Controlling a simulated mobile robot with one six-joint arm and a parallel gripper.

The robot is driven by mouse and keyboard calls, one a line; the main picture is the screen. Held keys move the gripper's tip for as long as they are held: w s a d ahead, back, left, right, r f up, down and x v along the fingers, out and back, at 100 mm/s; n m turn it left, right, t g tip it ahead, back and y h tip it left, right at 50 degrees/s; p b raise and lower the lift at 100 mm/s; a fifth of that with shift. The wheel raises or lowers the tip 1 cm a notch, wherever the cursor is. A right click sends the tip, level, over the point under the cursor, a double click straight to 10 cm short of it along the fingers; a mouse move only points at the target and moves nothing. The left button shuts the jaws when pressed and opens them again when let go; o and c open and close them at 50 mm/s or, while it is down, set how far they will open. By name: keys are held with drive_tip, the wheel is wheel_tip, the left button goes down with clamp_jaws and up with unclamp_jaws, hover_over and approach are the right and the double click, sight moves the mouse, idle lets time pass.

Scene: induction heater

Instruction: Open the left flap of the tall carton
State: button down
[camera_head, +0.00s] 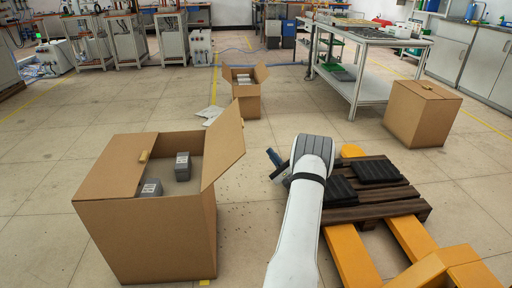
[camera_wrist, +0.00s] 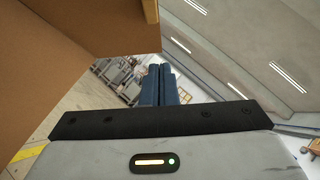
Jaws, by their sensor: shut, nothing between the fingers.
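The tall carton (camera_head: 150,235) appears to be the large brown one at the front left. Its left flap (camera_head: 112,163) lies shut over the left part of the top, with a small tan tab (camera_head: 143,157) at its inner edge. Its right flap (camera_head: 222,148) stands raised and tilted outward. Two grey boxes show inside, one at the back (camera_head: 182,166) and one nearer (camera_head: 150,188). My gripper (camera_head: 272,157) is to the right of the raised flap, apart from the left flap. In the wrist view its blue fingers (camera_wrist: 158,84) are together and empty, with a brown cardboard panel (camera_wrist: 85,25) at upper left.
A pallet (camera_head: 375,208) with black pieces is right of my arm. A smaller open carton (camera_head: 246,103) stands behind, and a closed carton (camera_head: 422,115) at the right. A long workbench (camera_head: 370,38) is at the back right. Floor is clear left of the tall carton.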

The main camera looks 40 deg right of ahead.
drive_tip(key=w+a+r+b, duration=0.3)
drive_tip(key=w+r, duration=0.4)
drive_tip(key=w, duration=0.2)
drive_tip(key=shift+w+a+r, duration=0.15)
drive_tip(key=shift+w+a, duration=0.1)
drive_tip(key=shift+w, duration=0.1)
